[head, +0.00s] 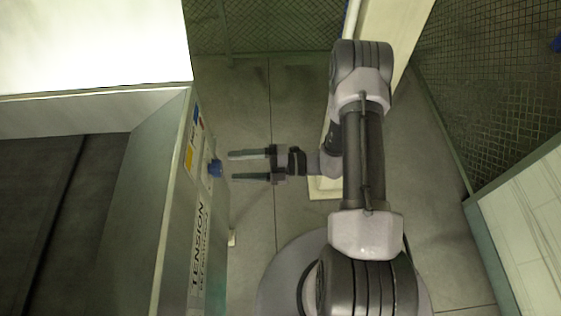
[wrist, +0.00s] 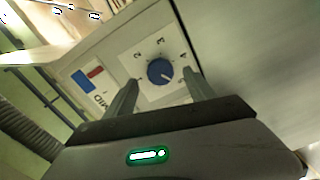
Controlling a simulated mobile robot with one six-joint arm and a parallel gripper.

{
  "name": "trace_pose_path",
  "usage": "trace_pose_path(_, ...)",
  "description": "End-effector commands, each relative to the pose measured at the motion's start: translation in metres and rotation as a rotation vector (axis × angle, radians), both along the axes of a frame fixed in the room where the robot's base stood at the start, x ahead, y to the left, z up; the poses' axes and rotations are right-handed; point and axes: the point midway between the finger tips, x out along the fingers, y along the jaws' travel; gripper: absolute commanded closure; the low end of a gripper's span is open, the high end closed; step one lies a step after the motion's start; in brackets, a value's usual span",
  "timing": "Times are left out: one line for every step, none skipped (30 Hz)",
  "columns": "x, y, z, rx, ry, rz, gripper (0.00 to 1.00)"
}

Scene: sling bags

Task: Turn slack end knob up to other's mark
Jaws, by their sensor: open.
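A blue round knob (wrist: 160,71) sits on a pale numbered dial plate (wrist: 141,64) in the wrist view; the numerals 2, 3 and 4 can be read around it. A white pointer line shows on the knob's lower right part. In the head view the knob (head: 215,168) sticks out from the side of a metal panel marked TENSION. My gripper (head: 232,166) is open, its two fingers pointing at the knob, just short of it. No second knob is distinguishable.
The TENSION panel (head: 198,245) carries blue, yellow and red labels and forms the end of a dark conveyor bed (head: 60,210). Mesh fencing (head: 470,80) stands at the back and right. The grey floor (head: 250,105) beside the panel is clear.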

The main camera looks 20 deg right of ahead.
Motion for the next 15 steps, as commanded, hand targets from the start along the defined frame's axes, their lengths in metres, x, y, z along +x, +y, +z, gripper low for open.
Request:
trace_pose_path(-0.004,-0.017,0.000,-0.001,-0.002,-0.009,0.36)
trace_pose_path(-0.008,-0.026,0.000,-0.002,-0.002,-0.008,0.36)
trace_pose_path(-0.013,-0.039,0.000,-0.002,-0.001,-0.008,0.36)
trace_pose_path(-0.017,-0.049,0.000,-0.002,-0.001,-0.008,0.36)
trace_pose_path(-0.020,-0.058,0.000,-0.003,-0.003,-0.008,0.36)
trace_pose_path(-0.024,-0.070,0.000,-0.002,-0.002,-0.008,0.36)
trace_pose_path(-0.027,-0.078,0.000,-0.002,-0.002,-0.007,0.36)
trace_pose_path(-0.030,-0.086,0.000,-0.002,-0.003,-0.006,0.36)
trace_pose_path(-0.034,-0.094,0.000,-0.002,-0.002,-0.005,0.36)
trace_pose_path(-0.036,-0.101,0.000,-0.002,-0.001,-0.006,0.36)
trace_pose_path(-0.038,-0.106,0.000,-0.003,-0.002,-0.003,0.36)
trace_pose_path(-0.040,-0.112,0.000,-0.001,-0.002,-0.003,0.36)
trace_pose_path(-0.042,-0.115,0.000,-0.002,-0.001,-0.002,0.36)
trace_pose_path(-0.043,-0.118,0.000,-0.002,-0.001,-0.002,0.36)
trace_pose_path(-0.044,-0.121,0.000,-0.002,-0.001,-0.002,0.36)
